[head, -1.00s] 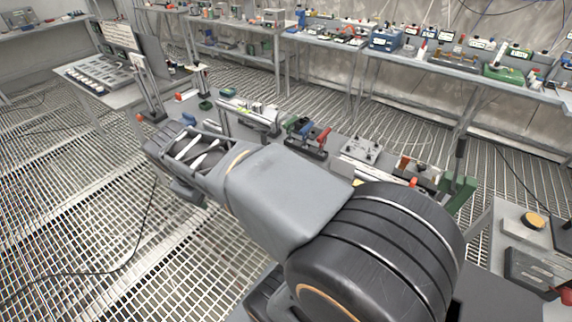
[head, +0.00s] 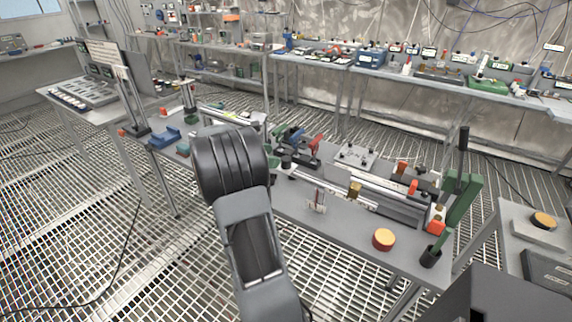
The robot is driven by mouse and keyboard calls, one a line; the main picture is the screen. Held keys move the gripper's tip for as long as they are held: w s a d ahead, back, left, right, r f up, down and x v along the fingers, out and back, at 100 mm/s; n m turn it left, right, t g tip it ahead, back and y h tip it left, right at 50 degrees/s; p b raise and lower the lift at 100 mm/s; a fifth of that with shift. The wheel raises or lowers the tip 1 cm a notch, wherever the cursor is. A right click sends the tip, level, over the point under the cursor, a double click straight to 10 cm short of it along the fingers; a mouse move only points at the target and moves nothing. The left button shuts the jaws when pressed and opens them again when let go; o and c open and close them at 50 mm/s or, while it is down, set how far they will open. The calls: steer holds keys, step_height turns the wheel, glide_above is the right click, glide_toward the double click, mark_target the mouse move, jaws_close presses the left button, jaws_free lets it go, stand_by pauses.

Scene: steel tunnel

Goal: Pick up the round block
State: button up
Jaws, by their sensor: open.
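A round block (head: 384,239), orange-red on the side with a yellow top, lies flat on the near edge of the grey workbench (head: 340,237), right of the middle in the head view. Bare bench surface surrounds it. My arm rises in front of the bench, left of the block, with a large black joint at its top. The jaws of my gripper do not show; nothing is seen touching the block.
Fixtures with rails (head: 368,190) stand behind the block. A green stand (head: 466,200) with a black lever and a black cylinder (head: 430,257) are to its right. A side table (head: 540,237) holds another round yellow-topped piece (head: 544,220). A blue piece (head: 167,136) lies at left.

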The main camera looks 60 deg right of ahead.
mark_target(285, 158)
steer(key=shift+x, duration=4.1)
steer(key=shift+a+f, duration=0.1)
steer(key=shift+f, duration=0.05)
steer(key=c, duration=1.1)
